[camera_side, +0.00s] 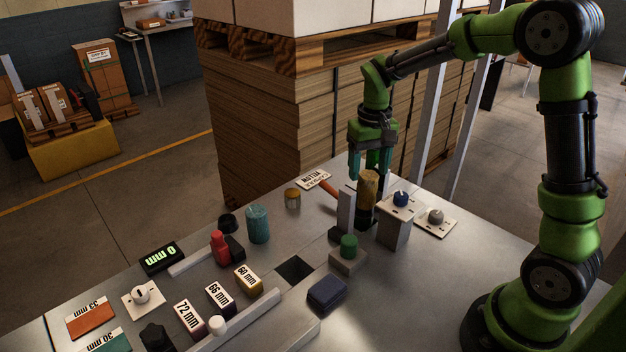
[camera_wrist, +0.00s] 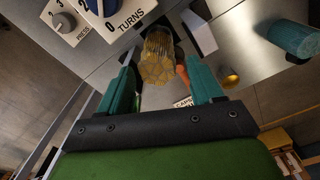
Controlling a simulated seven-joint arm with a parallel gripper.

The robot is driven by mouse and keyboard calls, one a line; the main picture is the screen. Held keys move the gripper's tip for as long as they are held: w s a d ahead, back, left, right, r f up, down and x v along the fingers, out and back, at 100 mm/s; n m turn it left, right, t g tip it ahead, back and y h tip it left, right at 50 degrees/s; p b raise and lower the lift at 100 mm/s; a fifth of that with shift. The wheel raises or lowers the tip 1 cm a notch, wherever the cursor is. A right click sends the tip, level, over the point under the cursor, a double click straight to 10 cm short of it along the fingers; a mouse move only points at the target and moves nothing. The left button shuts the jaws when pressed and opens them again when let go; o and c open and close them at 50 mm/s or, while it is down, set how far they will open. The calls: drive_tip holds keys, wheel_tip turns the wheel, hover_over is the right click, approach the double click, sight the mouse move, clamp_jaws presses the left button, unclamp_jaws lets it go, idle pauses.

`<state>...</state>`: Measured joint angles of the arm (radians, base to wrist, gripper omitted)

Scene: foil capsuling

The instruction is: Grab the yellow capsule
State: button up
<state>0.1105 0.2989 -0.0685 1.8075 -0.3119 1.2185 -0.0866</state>
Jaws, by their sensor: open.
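A tall, ribbed gold-yellow cylinder (camera_side: 367,190) stands upright on the table beside a grey upright post. It also shows in the wrist view (camera_wrist: 158,55), ahead of my fingers and roughly centred between them. A shorter gold-yellow cylinder (camera_side: 292,200) stands farther left, and in the wrist view (camera_wrist: 229,76) it is right of my fingers. Which of the two is the yellow capsule I cannot tell for certain. My gripper (camera_side: 371,172) points down at the top of the tall cylinder, teal fingers apart and empty. It also shows in the wrist view (camera_wrist: 161,80). Whether a finger touches the cylinder is unclear.
A metal box with a blue knob (camera_side: 400,200) stands close right of the tall cylinder. A teal cylinder (camera_side: 257,224) and red bottle-like piece (camera_side: 219,242) stand left. A green-topped block (camera_side: 348,250) is in front, and an orange-handled tool (camera_side: 329,188) lies behind left.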

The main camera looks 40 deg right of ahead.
sight(368, 194)
wheel_tip(368, 194, down, 8)
drive_tip(key=shift+s+d, duration=0.1)
drive_tip(key=shift+s, duration=0.05)
drive_tip(key=c, duration=0.7)
drive_tip(key=shift+c, duration=0.2)
